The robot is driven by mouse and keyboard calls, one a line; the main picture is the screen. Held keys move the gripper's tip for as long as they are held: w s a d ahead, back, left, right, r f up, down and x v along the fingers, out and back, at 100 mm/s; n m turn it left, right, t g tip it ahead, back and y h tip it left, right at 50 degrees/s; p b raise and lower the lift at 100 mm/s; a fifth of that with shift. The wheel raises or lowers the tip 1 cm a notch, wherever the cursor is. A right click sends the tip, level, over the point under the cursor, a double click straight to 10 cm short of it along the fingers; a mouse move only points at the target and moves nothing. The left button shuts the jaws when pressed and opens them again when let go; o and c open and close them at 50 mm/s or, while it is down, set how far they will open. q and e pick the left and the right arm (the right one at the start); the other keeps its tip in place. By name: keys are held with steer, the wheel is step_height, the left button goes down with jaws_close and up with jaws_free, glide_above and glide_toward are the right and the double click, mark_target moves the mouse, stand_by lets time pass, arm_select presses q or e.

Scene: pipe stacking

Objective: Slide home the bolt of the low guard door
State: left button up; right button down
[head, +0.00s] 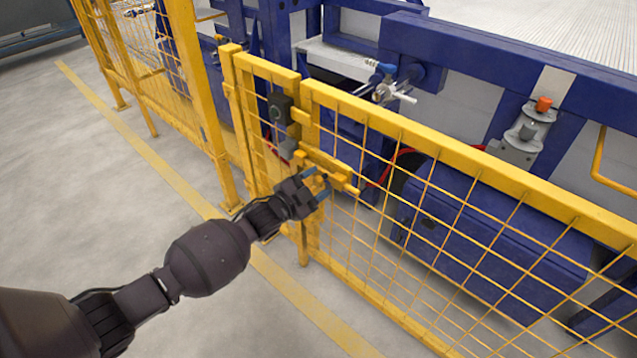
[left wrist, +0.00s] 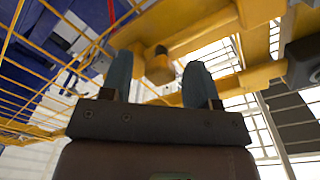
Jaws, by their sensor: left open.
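The low guard door (head: 450,155) is a yellow frame with wire mesh, running to the right from a yellow post. The yellow bolt (head: 343,186) lies along a yellow mount near the door's left end. My left gripper (head: 319,183) is at the bolt, on the near side of the fence. A gap shows on each side of the knob. How far the bolt reaches is hard to tell. My right gripper is out of view.
A dark box with a round mark (head: 280,107) sits on the post above the bolt. Behind the fence stands a blue machine (head: 470,52) with a handled fitting (head: 385,92). Open grey floor (head: 130,190) with a yellow line lies on the near side.

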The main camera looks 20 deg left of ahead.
mark_target(309, 164)
arm_select(q)
steer(key=shift+w+d, duration=0.1)
steer(key=shift+w, duration=0.2)
steer(key=shift+c, duration=1.3)
jaws_close()
steer(key=a, duration=0.2)
steer(key=w+a, duration=0.2)
steer(key=a, duration=0.1)
steer(key=shift+a+r, duration=0.1)
steer(key=shift+a, duration=0.25)
